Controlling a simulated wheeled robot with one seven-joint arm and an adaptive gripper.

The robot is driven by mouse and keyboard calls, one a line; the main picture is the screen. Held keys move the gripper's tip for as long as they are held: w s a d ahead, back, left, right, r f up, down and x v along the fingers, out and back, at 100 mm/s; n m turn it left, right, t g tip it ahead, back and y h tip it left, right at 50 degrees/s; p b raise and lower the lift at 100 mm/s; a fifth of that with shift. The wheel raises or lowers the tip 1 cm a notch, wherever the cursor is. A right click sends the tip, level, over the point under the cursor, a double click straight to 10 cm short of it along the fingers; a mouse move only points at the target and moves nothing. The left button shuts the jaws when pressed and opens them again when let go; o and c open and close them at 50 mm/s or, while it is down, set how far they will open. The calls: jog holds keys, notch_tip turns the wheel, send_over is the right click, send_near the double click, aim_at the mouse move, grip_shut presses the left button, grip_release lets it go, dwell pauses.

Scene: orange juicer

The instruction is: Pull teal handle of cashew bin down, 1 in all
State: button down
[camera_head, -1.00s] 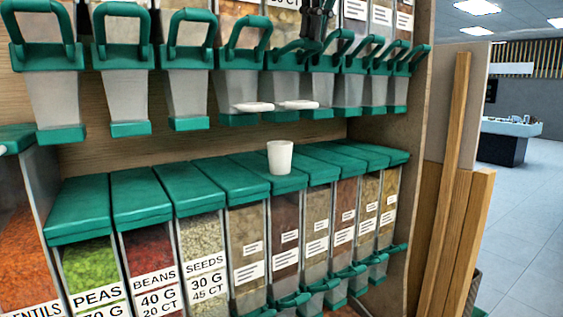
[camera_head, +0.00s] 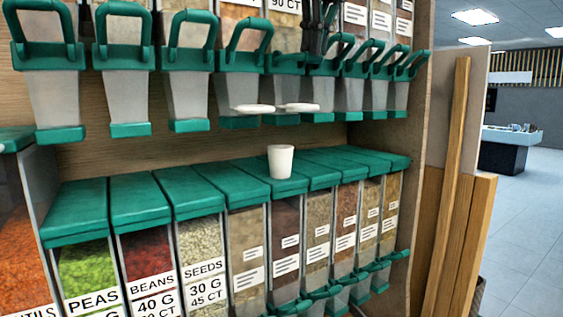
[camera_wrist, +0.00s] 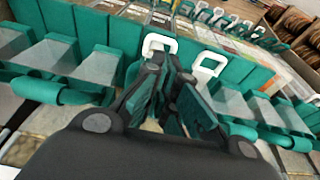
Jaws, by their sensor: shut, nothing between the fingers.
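Upper bins with teal loop handles line the shelf. Their names are not readable, so I cannot tell by label which one holds cashews. My gripper (camera_head: 317,42) is at the upper row, just right of a bin with a teal front (camera_head: 284,64). No raised loop shows on that bin; whether its handle is down or hidden is unclear. The loop beside my gripper (camera_head: 340,46) stands upright. In the wrist view my gripper (camera_wrist: 165,105) has its dark fingers close together among teal parts. It is shut with nothing held; contact with a handle is unclear.
A white cup (camera_head: 280,161) stands on the teal lids of the lower bins. Two white flat pieces (camera_head: 253,109) (camera_head: 298,107) jut out below the upper row. Neighbouring handles are close on both sides. A wooden side panel (camera_head: 400,130) bounds the shelf on the right.

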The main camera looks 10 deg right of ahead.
jog(key=shift+w+r, duration=0.15)
jog(key=r+p, duration=0.2)
jog(key=p, duration=0.1)
jog(key=shift+w+a+r, duration=0.15)
jog(key=shift+w+r, duration=0.15)
jog(key=shift+r, duration=0.1)
jog(key=shift+w+a+r+p, duration=0.1)
jog(key=shift+w+r+p, duration=0.15)
jog(key=shift+r+p, duration=0.75)
jog(key=shift+w+d+r+p, duration=0.1)
jog(key=shift+w+r+p, duration=0.1)
jog(key=shift+r+p, duration=0.85)
jog(key=shift+w+a+r+p, duration=0.1)
jog(key=shift+w+r+p, duration=0.15)
jog(key=shift+r+p, duration=0.75)
jog(key=s+r, duration=0.3)
jog(key=shift+d+r+p, duration=0.2)
jog(key=shift+d+p, duration=0.15)
jog(key=shift+d, duration=0.05)
jog(key=shift+w, duration=0.1)
